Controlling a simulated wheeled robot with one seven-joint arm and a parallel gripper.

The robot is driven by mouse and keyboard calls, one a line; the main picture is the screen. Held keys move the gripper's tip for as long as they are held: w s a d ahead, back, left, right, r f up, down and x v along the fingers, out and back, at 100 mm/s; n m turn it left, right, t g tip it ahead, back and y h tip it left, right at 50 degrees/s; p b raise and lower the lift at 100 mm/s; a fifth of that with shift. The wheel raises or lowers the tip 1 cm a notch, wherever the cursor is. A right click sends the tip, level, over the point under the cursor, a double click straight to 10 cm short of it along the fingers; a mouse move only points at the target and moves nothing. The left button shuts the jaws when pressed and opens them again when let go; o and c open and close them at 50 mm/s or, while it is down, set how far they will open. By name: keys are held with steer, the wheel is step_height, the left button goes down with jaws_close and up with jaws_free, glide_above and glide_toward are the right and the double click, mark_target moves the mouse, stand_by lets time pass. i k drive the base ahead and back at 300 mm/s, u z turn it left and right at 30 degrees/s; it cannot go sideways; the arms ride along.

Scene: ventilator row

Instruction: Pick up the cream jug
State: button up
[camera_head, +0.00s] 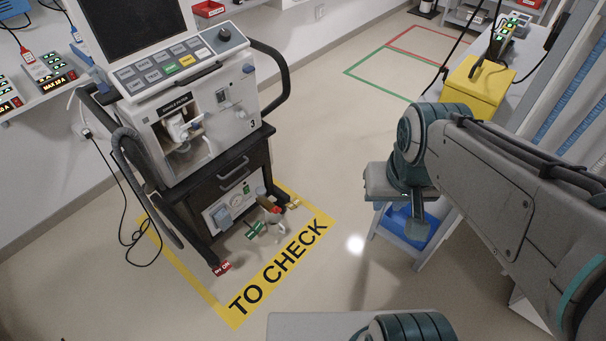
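I cannot make out a cream jug for certain. A small pale item (280,227) lies on the floor by the ventilator cart, beside a brown and red piece (269,204); it is too small to identify. A white fitting (178,127) sits in the recess of the ventilator (205,110), and its shape is unclear. My arm reaches in from the right. What seems to be my gripper (413,222) points down at the arm's end, above a blue bin. Its fingers cannot be told apart, and I see nothing held.
The ventilator's black cart (225,170) stands at a yellow "TO CHECK" floor marking (280,270). A yellow box (477,87) is on the right bench. A blue bin (408,226) sits low in a light stand under my arm. The middle floor is clear. Cables hang at left.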

mark_target(274, 222)
steer(key=z, duration=0.05)
steer(key=i, duration=1.15)
steer(key=u, duration=0.55)
